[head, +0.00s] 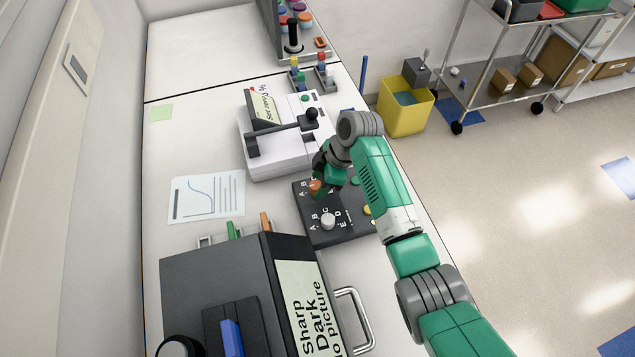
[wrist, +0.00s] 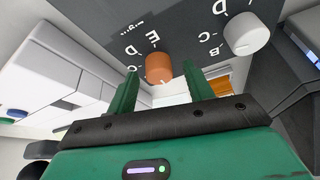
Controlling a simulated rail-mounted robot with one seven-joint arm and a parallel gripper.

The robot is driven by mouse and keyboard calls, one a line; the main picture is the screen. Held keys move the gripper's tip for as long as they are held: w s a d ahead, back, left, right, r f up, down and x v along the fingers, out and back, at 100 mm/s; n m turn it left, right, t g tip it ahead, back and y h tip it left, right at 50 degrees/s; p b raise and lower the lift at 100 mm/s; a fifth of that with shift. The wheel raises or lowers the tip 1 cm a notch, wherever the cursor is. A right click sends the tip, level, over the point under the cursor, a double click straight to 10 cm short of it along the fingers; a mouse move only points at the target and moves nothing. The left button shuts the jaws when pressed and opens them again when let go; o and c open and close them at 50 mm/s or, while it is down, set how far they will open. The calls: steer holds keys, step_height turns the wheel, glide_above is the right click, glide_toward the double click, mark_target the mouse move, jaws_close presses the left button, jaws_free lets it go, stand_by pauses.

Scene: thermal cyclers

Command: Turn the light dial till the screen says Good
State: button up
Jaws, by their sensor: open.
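A dark control panel (head: 345,236) lies on the bench with an orange dial (head: 314,187) and a white dial (head: 328,221), each ringed by letters. The small wording is too small to tell which is the light dial. A screen (head: 297,285) on the dark machine reads "Sharp", "Dark" and, partly cut off, "o picture". My gripper (head: 324,178) is at the orange dial. In the wrist view my open gripper (wrist: 160,72) has its two green fingers either side of the orange dial (wrist: 159,67); contact cannot be told. The white dial (wrist: 246,33) is to the right.
A white device (head: 275,155) with a black-knobbed lever stands behind the panel. The dark machine (head: 205,275) with a metal handle (head: 354,318) stands in front. A paper with a graph (head: 207,198) lies to the left. My arm covers the panel's right part.

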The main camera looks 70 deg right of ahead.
steer(key=shift+w+f, duration=0.2)
steer(key=shift+f, duration=0.15)
steer(key=c, duration=1)
steer(key=shift+r+p, duration=0.1)
steer(key=shift+p, duration=0.2)
